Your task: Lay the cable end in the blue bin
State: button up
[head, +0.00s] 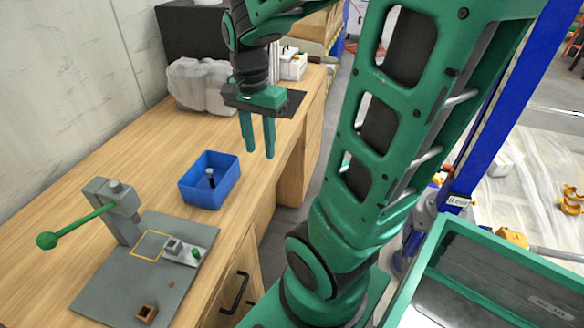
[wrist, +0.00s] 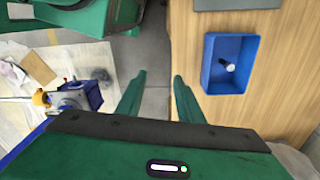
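The blue bin (head: 213,196) stands on the wooden workbench near its front edge. It also shows at the upper right of the wrist view (wrist: 224,90). Inside it is a small dark piece with a pale tip (head: 211,178), which looks like the cable end; it shows too in the wrist view (wrist: 228,67). In the head view it looks upright or tilted against the bin; I cannot tell which. My gripper (head: 260,154) is raised, up and right of the bin in the head view, pointing down. Its two fingers (wrist: 159,76) are apart with nothing between them.
A grey plate with a green-handled lever press (head: 118,205) and small parts lies on the bench left of the bin. A wrapped grey bundle (head: 200,85) and a black box (head: 188,40) stand at the back. Bare bench top lies between the bundle and the bin.

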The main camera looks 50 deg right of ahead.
jog(key=s+f+n, duration=0.1)
jog(key=s+n, duration=0.8)
jog(key=s, duration=0.2)
jog(key=shift+s+a+f+y, duration=0.15)
jog(key=shift+a+f+y, duration=0.05)
jog(key=shift+y, duration=0.1)
dwell(0.6)
